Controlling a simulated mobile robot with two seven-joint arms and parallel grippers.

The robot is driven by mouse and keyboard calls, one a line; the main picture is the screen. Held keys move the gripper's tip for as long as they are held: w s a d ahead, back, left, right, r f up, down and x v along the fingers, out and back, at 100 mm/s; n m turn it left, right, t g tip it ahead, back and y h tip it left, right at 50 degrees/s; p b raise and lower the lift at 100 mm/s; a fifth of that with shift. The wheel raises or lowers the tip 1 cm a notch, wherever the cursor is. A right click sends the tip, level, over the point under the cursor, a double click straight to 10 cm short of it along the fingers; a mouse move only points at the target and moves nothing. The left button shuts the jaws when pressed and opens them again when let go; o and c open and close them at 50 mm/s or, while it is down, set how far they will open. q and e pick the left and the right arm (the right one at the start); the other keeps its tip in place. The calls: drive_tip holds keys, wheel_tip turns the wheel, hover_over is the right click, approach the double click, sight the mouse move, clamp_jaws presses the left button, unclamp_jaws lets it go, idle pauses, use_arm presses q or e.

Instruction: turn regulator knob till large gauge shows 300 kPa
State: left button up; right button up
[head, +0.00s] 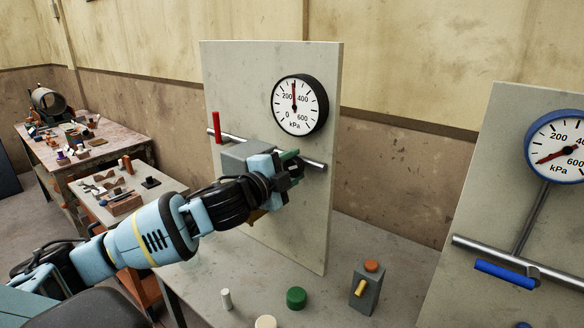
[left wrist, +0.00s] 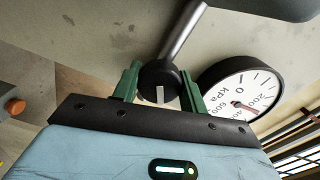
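The large black-rimmed gauge (head: 300,104) is on the upright grey panel, its red needle pointing nearly straight up between 200 and 400, about 300 kPa. It also shows upside down in the left wrist view (left wrist: 240,90). My left gripper (head: 290,170) is at the pipe below the gauge and hides the knob in the head view. In the left wrist view, the black regulator knob (left wrist: 160,92) with a white mark sits between the green fingers of my left gripper (left wrist: 160,88), which appear to touch both its sides. My right gripper is not in view.
A red lever (head: 216,127) stands at the pipe's left end. A second panel at right carries a blue-rimmed gauge (head: 558,147) and a blue handle (head: 506,274). A grey box with an orange button (head: 371,266) and a green cylinder (head: 297,298) are on the table below.

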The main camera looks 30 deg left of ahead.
sight(290, 169)
use_arm(q)
drive_tip(key=o, duration=0.4)
drive_tip(key=shift+s, duration=0.15)
drive_tip(key=s, duration=0.5)
drive_tip(key=shift+s+a, duration=0.25)
drive_tip(key=shift+s, duration=1.05)
